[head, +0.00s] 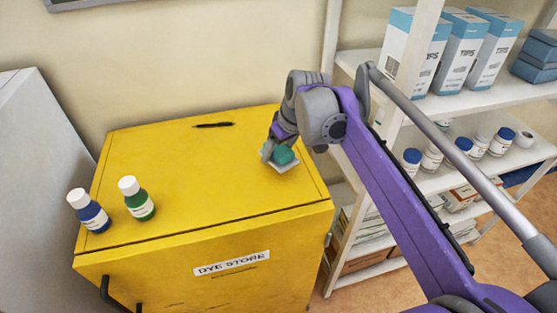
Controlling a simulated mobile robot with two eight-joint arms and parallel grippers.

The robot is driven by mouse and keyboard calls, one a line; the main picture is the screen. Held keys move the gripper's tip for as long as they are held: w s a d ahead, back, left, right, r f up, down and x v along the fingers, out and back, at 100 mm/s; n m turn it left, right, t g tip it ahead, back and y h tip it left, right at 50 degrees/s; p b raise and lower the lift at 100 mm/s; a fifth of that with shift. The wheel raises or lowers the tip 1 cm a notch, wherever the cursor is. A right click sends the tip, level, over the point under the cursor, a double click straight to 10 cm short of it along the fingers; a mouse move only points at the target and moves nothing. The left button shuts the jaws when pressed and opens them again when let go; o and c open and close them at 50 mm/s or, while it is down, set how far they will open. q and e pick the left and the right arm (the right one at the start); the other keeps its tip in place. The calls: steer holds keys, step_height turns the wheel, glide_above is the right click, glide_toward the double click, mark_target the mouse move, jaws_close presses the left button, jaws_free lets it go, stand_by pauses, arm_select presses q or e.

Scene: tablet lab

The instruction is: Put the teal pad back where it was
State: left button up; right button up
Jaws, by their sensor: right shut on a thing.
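The teal pad (285,155) is at the right part of the yellow cabinet's top (180,170). My right gripper (275,151) is shut on it, reaching down from the upper right. A small pale, flat piece (287,166) shows just below the pad. I cannot tell whether the pad rests on it or is held just above it. The fingers partly hide the pad's left side. My left gripper is not in view.
A blue bottle (93,216) and a green bottle (140,205) with white caps stand at the cabinet top's left. A dark pen (213,125) lies near its back edge. A white shelf (470,102) with boxes and jars stands at right. The cabinet top's middle is clear.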

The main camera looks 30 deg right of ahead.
mark_target(278, 160)
steer(key=shift+f, duration=1.85)
steer(key=shift+f, duration=0.2)
steer(key=o, duration=1.2)
steer(key=shift+c, duration=0.2)
steer(key=shift+s+r, duration=0.1)
steer(key=shift+r, duration=0.4)
steer(key=v, duration=1.1)
steer(key=shift+r+p, duration=0.2)
steer(key=shift+p, duration=0.15)
